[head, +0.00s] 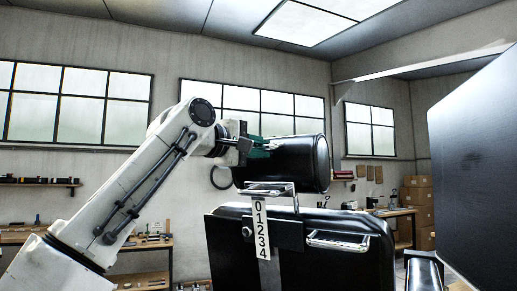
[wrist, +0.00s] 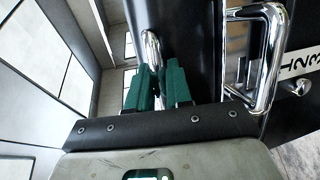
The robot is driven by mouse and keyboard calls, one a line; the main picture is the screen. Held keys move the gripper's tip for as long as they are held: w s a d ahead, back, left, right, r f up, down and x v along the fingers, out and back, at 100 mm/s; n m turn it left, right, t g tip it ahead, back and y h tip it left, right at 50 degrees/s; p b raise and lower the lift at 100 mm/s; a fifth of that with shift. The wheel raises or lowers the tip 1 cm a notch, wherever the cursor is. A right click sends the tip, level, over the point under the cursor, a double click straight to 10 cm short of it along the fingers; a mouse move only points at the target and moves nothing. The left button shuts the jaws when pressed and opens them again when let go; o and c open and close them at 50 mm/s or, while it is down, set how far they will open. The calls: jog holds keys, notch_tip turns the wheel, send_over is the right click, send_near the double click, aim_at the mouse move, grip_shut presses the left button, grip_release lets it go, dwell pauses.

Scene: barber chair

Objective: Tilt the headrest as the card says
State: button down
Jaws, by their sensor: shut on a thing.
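The black padded headrest (head: 305,163) is a thick cushion above the chair back (head: 345,255). A chrome bracket (head: 270,188) is under it and also shows in the wrist view (wrist: 270,60). A white strip numbered 0 to 4 (head: 261,225) hangs below; part of it shows in the wrist view (wrist: 303,68). My gripper (head: 262,148) is at the headrest's left end. In the wrist view its green fingers (wrist: 160,88) are closed around a chrome handle (wrist: 152,48) beside the black cushion (wrist: 192,40). Their contact is partly hidden. I cannot make out a readable card.
A large dark panel (head: 475,150) stands close on the right. Workbenches with small items line the walls, and cardboard boxes (head: 418,205) are stacked behind.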

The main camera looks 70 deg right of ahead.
aim_at(274, 141)
dwell(0.3)
jog(key=r+y+p, duration=0.1)
jog(key=p, duration=0.2)
jog(key=d+r+t+y+p, duration=0.1)
jog(key=r+p, duration=0.1)
jog(key=p, duration=0.1)
jog(key=shift+s+d+r+n+y, duration=0.2)
jog(key=shift+n+y, duration=0.1)
jog(key=shift+y, duration=0.1)
jog(key=shift+s+d+r+p, duration=0.2)
jog(key=shift+d+r+p, duration=0.45)
jog(key=shift+d, duration=0.2)
jog(key=c, duration=1.1)
grip_release()
jog(key=shift+s+d, duration=0.1)
jog(key=shift+d, duration=0.05)
jog(key=shift+c, duration=0.2)
jog(key=b+v, duration=0.2)
jog(key=v, duration=0.9)
